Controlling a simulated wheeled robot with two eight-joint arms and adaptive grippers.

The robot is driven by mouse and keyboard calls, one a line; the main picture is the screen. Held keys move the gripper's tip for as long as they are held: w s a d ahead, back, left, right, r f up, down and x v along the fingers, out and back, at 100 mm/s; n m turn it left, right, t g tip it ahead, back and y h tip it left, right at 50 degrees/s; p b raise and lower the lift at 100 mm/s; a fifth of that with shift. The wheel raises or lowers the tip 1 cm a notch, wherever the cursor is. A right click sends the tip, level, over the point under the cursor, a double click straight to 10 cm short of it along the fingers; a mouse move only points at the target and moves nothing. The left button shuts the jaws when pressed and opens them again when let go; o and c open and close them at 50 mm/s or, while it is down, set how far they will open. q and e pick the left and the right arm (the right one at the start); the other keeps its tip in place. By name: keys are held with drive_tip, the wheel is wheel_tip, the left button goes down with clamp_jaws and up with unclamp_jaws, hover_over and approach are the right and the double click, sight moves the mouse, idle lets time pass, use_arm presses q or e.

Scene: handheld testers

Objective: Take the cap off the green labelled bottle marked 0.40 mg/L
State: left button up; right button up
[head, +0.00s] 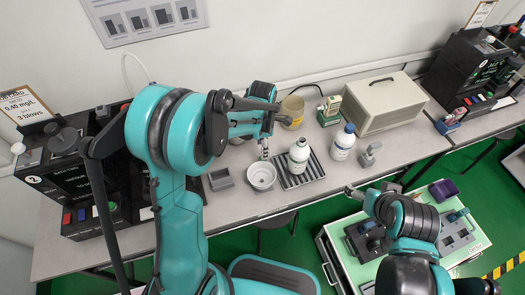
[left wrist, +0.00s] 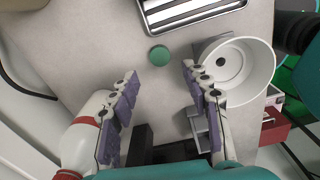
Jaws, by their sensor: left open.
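My left gripper (head: 266,138) is open and empty above the table, left of the bottles in the head view. In the left wrist view its purple-padded fingers (left wrist: 159,72) are apart, and a green round cap (left wrist: 160,55) shows just beyond the gap between the tips, apparently on the table. I cannot make out a green label. My right gripper (head: 355,190) is by the table's front edge; its opening is unclear.
A white bowl (head: 262,177) stands left of the tray, with a grey holder (head: 220,179) beside it. A white container with a red band (left wrist: 86,140) is by the left finger in the wrist view.

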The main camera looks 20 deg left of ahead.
use_arm(q)
drive_tip(key=s+a+r+m+t+p, duration=0.1)
drive_tip(key=s+r+m+t, duration=0.1)
drive_tip(key=s+r+m, duration=0.4)
drive_tip(key=s+a+r+m+t, duration=0.15)
drive_tip(key=r+m, duration=0.25)
drive_tip(key=r, duration=0.4)
drive_tip(key=s+r+m+t, duration=0.2)
drive_tip(key=s+m+t, duration=0.1)
drive_tip(key=s+m, duration=0.6)
drive_tip(key=m, duration=0.4)
drive_tip(key=shift+s+a+m+t, duration=0.15)
drive_tip(key=shift+s+m+t, duration=0.05)
drive_tip(key=shift+m+t, duration=0.15)
